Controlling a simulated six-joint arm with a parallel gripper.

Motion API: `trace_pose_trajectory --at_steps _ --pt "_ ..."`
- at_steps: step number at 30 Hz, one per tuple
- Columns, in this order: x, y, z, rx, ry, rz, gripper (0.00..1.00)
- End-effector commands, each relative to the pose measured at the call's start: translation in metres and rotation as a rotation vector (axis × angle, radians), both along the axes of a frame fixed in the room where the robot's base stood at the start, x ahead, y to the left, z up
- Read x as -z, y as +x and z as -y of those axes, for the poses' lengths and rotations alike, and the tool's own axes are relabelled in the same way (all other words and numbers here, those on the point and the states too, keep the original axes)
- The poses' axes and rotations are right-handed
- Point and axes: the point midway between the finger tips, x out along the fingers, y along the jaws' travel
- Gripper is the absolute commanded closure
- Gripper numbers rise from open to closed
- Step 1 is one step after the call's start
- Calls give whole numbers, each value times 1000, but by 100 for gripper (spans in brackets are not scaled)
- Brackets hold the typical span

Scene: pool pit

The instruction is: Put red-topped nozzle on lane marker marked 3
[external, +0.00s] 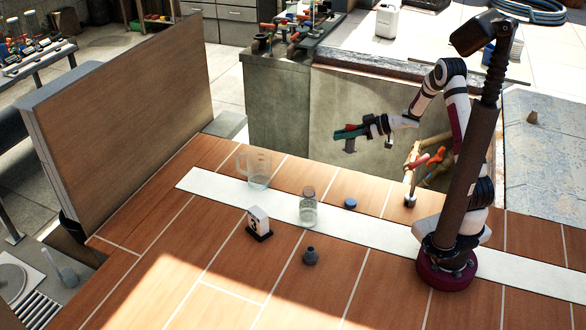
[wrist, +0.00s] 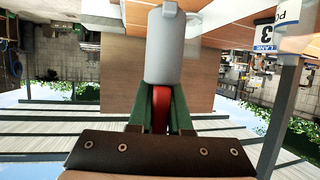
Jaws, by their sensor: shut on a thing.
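My gripper (wrist: 163,120) has green fingers shut on the red-topped nozzle. The nozzle shows its grey cylindrical body (wrist: 168,50) beyond the fingertips in the wrist view, with its red part between the fingers. In the external view my gripper (external: 343,133) is raised well above the deck, near the grey wall, and the nozzle is small and hard to make out there. The lane marker (external: 258,223), a white block on a dark base, stands on the deck left of and below my gripper in the picture. A 3 shows on the lane marker (wrist: 265,32) in the wrist view.
A clear jug (external: 258,167), a clear bottle (external: 308,208) and a blue cap (external: 350,203) stand along the white stripe. A dark nozzle-like piece (external: 311,257) stands right of the marker. A tall wooden panel (external: 125,125) rises at the left. The front deck is clear.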

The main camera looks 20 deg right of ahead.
Motion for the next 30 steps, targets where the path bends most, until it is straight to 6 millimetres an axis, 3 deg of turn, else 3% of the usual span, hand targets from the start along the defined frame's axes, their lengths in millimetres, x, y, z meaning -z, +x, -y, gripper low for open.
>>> trace_pose_trajectory --at_steps 5,8,12,15,19,23,30 --pt "-19 -3 -61 -48 -12 7 100" --pt "-35 -12 -111 -83 -16 10 100" --pt "-60 -39 -184 -135 -12 10 100" --pt "-74 -62 -224 -165 -6 7 100" --pt "-85 -81 -252 -186 0 1 100" --pt "-78 -93 -273 -193 1 -5 100" --pt "-33 -121 -340 -194 -1 -5 100"
